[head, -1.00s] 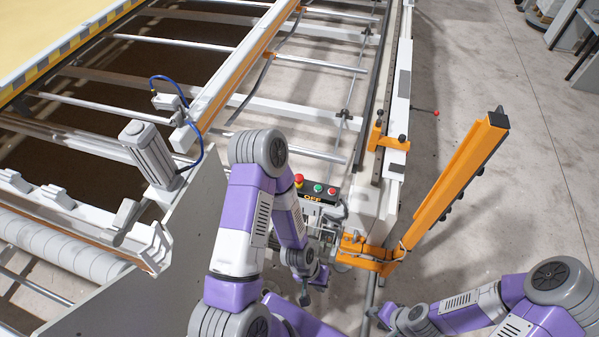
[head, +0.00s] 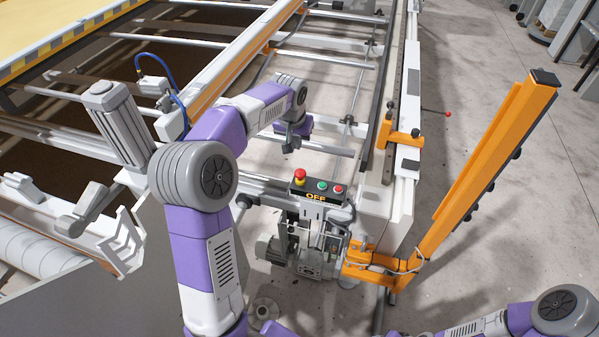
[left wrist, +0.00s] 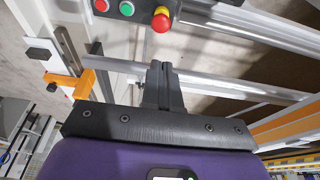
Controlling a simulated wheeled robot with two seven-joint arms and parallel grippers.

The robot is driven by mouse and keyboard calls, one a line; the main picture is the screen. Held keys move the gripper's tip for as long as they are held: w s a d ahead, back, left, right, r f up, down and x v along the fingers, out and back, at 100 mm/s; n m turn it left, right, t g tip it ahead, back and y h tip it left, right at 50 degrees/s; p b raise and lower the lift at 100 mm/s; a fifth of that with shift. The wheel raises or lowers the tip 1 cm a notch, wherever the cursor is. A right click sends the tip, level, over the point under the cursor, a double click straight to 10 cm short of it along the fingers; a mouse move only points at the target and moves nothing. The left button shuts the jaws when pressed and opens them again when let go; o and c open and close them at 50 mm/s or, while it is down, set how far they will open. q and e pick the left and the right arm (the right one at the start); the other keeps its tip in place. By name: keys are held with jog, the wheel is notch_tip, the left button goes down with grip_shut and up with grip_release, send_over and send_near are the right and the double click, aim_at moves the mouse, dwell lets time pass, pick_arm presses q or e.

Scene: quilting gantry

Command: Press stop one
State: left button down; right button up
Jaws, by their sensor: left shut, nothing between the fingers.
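A dark control box (head: 314,197) with an orange "OFF" display stands on the machine in the middle of the head view. It has a red mushroom button on a yellow collar (head: 300,176), a green button (head: 322,186) and a small red button (head: 338,189). My left gripper (head: 291,144) is beyond the box and apart from it, shut and empty. In the left wrist view the shut fingers (left wrist: 162,72) lie below the mushroom button (left wrist: 161,19); the green button (left wrist: 127,8) and small red button (left wrist: 101,5) are at the top edge. My right gripper is out of view.
A tall orange post (head: 490,165) leans at the right, on an orange bracket (head: 372,263). A white rail (head: 402,190) runs alongside. Steel bars (head: 335,59) and a white-orange beam (head: 235,62) cross behind my left arm.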

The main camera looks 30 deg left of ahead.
pick_arm(q)
jog(key=b, duration=0.4)
send_near(300, 173)
jog(key=x, duration=0.2)
jog(key=w+x, duration=0.1)
jog(key=x, duration=0.2)
jog(key=shift+a, duration=0.15)
jog(key=shift+f+b, duration=0.3)
jog(key=shift+f, duration=0.45)
jog(key=shift+f, duration=1)
jog(key=shift+r, duration=0.1)
